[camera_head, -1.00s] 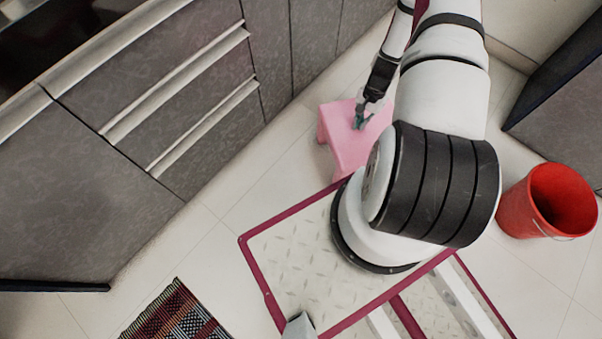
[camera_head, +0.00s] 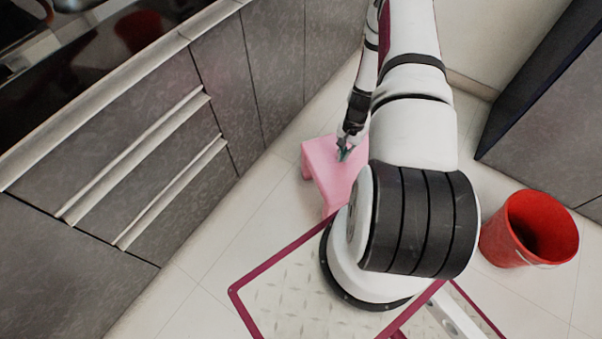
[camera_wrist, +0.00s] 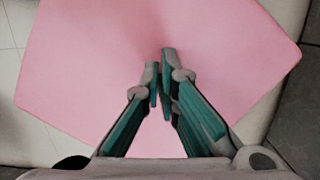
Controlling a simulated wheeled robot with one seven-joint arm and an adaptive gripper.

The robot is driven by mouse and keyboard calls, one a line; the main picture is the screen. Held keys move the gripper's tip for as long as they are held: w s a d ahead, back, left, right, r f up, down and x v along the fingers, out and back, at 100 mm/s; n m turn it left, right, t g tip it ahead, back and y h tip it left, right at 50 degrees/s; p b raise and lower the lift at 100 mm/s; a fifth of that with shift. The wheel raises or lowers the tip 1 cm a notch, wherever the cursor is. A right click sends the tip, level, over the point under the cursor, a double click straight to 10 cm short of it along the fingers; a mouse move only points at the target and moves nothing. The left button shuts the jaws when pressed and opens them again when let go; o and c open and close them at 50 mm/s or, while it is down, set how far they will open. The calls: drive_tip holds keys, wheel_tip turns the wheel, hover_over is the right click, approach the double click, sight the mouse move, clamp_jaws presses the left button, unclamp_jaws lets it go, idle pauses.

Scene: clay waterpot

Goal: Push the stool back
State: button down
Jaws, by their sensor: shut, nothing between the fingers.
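A pink stool (camera_head: 325,163) stands upright on the tiled floor in the head view, just beyond my base and beside the grey cabinets. My arm hides its right part. My gripper (camera_head: 343,155) points down over the stool's top, with its fingers together and empty. In the wrist view the pink seat (camera_wrist: 215,55) fills most of the picture, and the gripper (camera_wrist: 163,75) lies in front of it with green-padded fingertips close together. I cannot tell whether the fingertips touch the seat.
Grey cabinets with drawers (camera_head: 150,160) line the left side, under a dark counter (camera_head: 100,50). A red bucket (camera_head: 528,230) stands on the floor at the right. A dark grey unit (camera_head: 555,120) stands at the upper right. Tiled floor (camera_head: 220,245) is clear between cabinets and base.

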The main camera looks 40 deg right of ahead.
drive_tip(key=shift+d+f+b, duration=0.15)
drive_tip(key=shift+d+b, duration=0.05)
drive_tip(key=shift+b, duration=0.15)
drive_tip(key=w+d, duration=0.1)
drive_tip(key=d, duration=0.2)
drive_tip(key=w+d+p, duration=0.1)
drive_tip(key=d, duration=0.3)
drive_tip(key=w+d+p, duration=0.1)
drive_tip(key=w+d, duration=0.1)
drive_tip(key=d, duration=0.2)
